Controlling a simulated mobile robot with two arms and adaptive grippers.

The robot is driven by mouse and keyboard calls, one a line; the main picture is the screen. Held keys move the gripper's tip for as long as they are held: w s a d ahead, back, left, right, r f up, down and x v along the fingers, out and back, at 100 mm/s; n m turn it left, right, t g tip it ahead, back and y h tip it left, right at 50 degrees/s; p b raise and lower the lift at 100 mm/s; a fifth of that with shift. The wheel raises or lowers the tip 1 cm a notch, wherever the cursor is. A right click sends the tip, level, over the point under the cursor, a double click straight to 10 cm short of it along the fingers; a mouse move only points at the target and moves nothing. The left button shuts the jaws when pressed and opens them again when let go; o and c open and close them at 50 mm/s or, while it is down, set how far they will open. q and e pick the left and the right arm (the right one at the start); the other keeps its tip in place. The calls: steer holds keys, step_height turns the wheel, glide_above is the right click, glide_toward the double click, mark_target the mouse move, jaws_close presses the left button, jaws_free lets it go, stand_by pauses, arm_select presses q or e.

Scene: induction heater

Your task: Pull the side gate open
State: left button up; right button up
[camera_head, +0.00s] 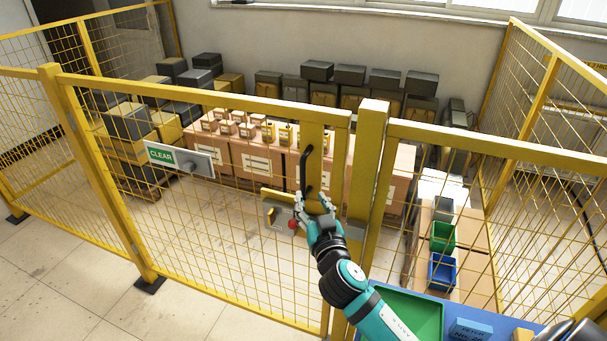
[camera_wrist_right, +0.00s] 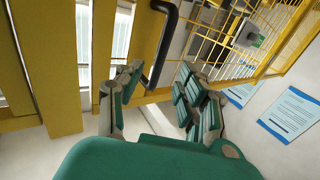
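The yellow mesh side gate (camera_head: 200,88) spans the middle of the head view and stands in line with the post (camera_head: 370,150) at its right. Its black bar handle (camera_head: 305,165) is upright on the gate's right side, and it also shows in the wrist view (camera_wrist_right: 165,45). A latch plate with a red knob (camera_head: 293,224) sits just below the handle. My right gripper (camera_head: 316,204) is at the handle's lower end. In the wrist view its fingers (camera_wrist_right: 155,95) are spread apart, with the handle's lower part between them and no clear grip. My left gripper is out of view.
A "CLEAR" sign plate (camera_head: 180,158) hangs on the gate's mesh. Behind the fence stand cardboard boxes (camera_head: 262,165) and dark bins (camera_head: 350,75). A blue table with a green tray (camera_head: 415,312) is at the lower right. The tiled floor (camera_head: 60,290) at the lower left is clear.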

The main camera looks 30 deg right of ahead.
mark_target(303, 183)
steer(key=p+x, duration=0.1)
steer(key=x, duration=0.6)
steer(key=shift+w+r+p, duration=0.1)
steer(key=shift+w+p, duration=0.3)
steer(key=shift+w+d, duration=0.15)
steer(key=shift+w, duration=0.3)
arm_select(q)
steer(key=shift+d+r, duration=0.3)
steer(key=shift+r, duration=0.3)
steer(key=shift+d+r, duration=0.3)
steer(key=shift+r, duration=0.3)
arm_select(e)
steer(key=shift+c, duration=0.9)
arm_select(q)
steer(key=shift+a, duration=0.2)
arm_select(e)
jaws_close()
